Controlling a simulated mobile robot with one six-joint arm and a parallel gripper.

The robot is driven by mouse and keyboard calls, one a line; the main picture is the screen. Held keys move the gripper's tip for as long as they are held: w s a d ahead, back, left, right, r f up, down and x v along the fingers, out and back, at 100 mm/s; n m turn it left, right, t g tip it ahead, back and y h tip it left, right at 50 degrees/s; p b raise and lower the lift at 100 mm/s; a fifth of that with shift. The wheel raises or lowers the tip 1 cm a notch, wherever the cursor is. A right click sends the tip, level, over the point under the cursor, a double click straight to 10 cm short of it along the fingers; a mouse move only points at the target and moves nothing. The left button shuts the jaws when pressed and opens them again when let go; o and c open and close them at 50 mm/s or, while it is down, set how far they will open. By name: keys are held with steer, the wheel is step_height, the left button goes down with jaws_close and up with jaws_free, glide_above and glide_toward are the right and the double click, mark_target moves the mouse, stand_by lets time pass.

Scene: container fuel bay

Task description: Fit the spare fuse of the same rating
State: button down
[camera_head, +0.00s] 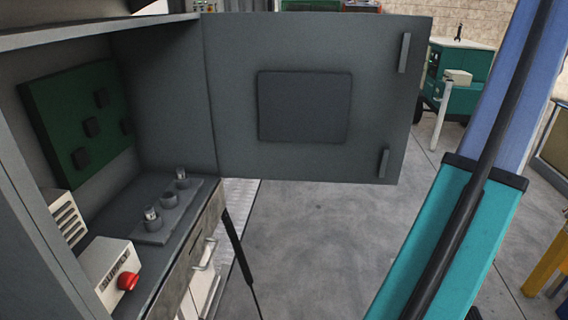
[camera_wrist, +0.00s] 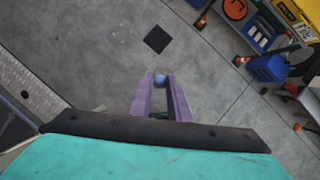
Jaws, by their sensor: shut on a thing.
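My gripper (camera_wrist: 160,82) shows in the wrist view, its two purple fingers shut on a small bluish round-ended thing (camera_wrist: 160,79). I cannot tell whether it is a fuse, and no rating is readable. It is held over open floor. In the head view, a grey strip (camera_head: 137,236) on the cabinet shelf carries three round holders. The near holder (camera_head: 153,225) and the far holder (camera_head: 184,184) have silvery-topped pieces in them. The middle holder (camera_head: 168,201) shows no such piece. My gripper is outside the head view.
The grey cabinet door (camera_head: 305,160) stands open to the right. Inside are a green board (camera_head: 65,100) with dark blocks, a vented white box (camera_head: 66,218) and a white box (camera_head: 105,268) with a red button (camera_head: 128,281). Blue bins (camera_wrist: 268,68) stand upper right in the wrist view.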

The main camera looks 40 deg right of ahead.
steer(key=shift+f+b, duration=1.6)
steer(key=shift+f, duration=0.5)
